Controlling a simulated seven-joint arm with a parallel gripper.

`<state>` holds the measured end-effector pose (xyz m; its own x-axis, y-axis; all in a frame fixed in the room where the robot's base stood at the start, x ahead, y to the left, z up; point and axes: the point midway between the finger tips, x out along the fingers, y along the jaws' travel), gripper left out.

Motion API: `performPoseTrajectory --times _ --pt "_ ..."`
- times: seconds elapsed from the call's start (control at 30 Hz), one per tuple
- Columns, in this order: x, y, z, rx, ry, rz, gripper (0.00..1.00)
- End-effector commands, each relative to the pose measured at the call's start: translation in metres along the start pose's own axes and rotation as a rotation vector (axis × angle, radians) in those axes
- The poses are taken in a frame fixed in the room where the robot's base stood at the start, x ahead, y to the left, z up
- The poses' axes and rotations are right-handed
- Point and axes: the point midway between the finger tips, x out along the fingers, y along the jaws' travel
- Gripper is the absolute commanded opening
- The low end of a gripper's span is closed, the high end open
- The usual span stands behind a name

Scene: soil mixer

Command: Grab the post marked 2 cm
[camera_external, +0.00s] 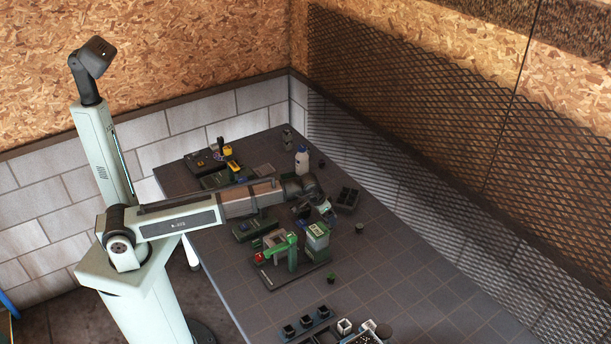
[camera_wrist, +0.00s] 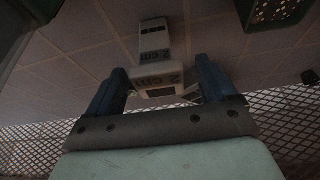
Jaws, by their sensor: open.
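The post marked 2 cm (camera_wrist: 155,58) shows in the wrist view as a pale piece with dark "2 cm" lettering on two of its faces. It is seen at an angle, with the table tiles behind it. My gripper (camera_wrist: 162,78) is open, with one dark blue finger on each side of the post's near end. I cannot tell whether either finger touches it. In the external view my gripper (camera_external: 318,209) is low over the table at the end of my outstretched arm. The post cannot be made out clearly there.
A green stand with a red knob (camera_external: 291,252) and a white-and-green box (camera_external: 317,235) are close to my gripper. The table's right side is mostly clear (camera_external: 420,270).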

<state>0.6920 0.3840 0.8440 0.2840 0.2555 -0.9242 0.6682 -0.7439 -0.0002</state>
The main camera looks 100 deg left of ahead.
Motion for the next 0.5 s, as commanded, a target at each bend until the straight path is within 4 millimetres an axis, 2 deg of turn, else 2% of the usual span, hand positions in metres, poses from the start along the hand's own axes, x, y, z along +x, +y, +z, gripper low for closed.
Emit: performPoseTrajectory --times 0.3,0.5 --pt "0.038 0.002 0.000 0.000 0.000 0.000 0.85" --pt "0.044 0.002 0.001 0.000 0.000 0.000 0.85"
